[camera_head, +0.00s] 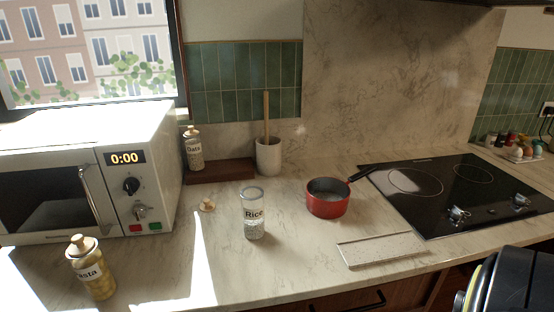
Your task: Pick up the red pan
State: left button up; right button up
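The red pan (328,204) stands upright on the marble counter, right of the middle of the head view. It looks empty inside. Its dark handle (361,173) points up and to the right, toward the cooktop's near left edge. A dark rounded part, probably of my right arm, shows at the lower right corner, well apart from the pan. No gripper fingers show in the view.
A rice jar (254,214) stands just left of the pan. A speckled board (381,249) lies at its front right, and the black cooktop (440,205) is to the right. A microwave (90,175) and pasta jar (91,268) are left. The counter front is mostly clear.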

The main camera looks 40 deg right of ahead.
aim_at(327, 197)
jog(key=z, duration=1.8)
jog(key=k, duration=0.5)
jog(key=z, duration=1.6)
jog(key=i, duration=1.25)
jog(key=u, duration=2.65)
